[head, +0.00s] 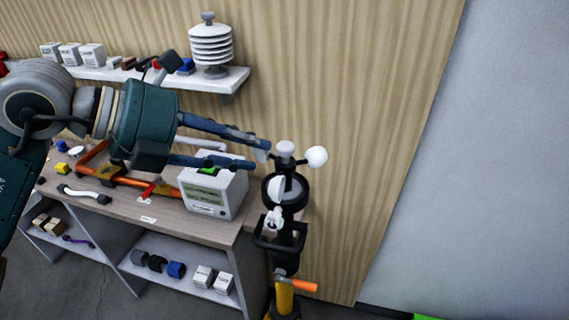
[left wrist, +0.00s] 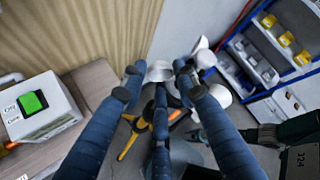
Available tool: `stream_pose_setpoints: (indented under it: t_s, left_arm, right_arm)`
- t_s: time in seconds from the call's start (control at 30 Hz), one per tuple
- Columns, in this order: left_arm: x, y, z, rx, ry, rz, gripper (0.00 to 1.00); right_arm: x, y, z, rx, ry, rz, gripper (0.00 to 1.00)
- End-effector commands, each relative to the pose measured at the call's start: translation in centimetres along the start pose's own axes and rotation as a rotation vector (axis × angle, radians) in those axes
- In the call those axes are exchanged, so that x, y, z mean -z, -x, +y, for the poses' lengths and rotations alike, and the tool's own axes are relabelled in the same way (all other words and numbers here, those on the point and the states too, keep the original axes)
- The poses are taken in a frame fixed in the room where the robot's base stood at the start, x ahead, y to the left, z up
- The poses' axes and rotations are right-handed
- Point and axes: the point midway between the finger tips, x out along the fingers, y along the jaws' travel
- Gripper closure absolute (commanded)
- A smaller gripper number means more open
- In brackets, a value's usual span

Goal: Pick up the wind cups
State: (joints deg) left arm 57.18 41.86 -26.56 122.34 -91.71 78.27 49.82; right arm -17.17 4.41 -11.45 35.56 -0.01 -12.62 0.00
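The wind cups (head: 316,157) are white, round cups on top of a dark upright stand (head: 286,258), right of the workbench. In the left wrist view the wind cups (left wrist: 160,71) show just beyond and between my fingertips, with more white cups to the right. My left gripper (head: 262,156) reaches in from the left with its blue fingers spread, tips close to the left side of the cups. In the left wrist view the left gripper (left wrist: 158,84) is open and holds nothing. I cannot tell whether a fingertip touches a cup.
A wall shelf (head: 225,79) carries a white louvered shield (head: 210,44). The stand has yellow legs and an orange handle (head: 297,285). Right of it looks clear.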

Motion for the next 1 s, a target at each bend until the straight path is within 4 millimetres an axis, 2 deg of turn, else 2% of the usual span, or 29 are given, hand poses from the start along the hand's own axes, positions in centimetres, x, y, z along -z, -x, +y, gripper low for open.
stream_pose_setpoints:
  t_s: [0.03,0.2,0.5,0.67,1.0]
  left_arm:
    - [-0.3,-0.7,-0.5,0.004,0.003,0.005,0.7]
    - [-0.3,-3.0,-0.2,0.002,0.002,0.003,0.7]
    - [-0.2,-3.5,-0.1,0.001,0.0,0.0,0.7]
    - [-0.2,-3.5,-0.1,0.001,0.0,0.0,1.0]
    - [-0.3,-3.4,-0.1,0.002,0.0,-0.001,1.0]
  right_arm:
    - [0.1,1.1,0.0,0.0,0.0,0.0,0.6]
    - [0.1,1.7,0.1,-0.001,0.0,0.0,0.6]
    - [0.1,1.7,0.5,-0.005,0.002,-0.001,0.6]
    - [0.0,1.7,0.5,-0.005,0.002,-0.001,0.6]
    - [0.0,1.7,0.4,-0.005,0.002,-0.001,0.6]
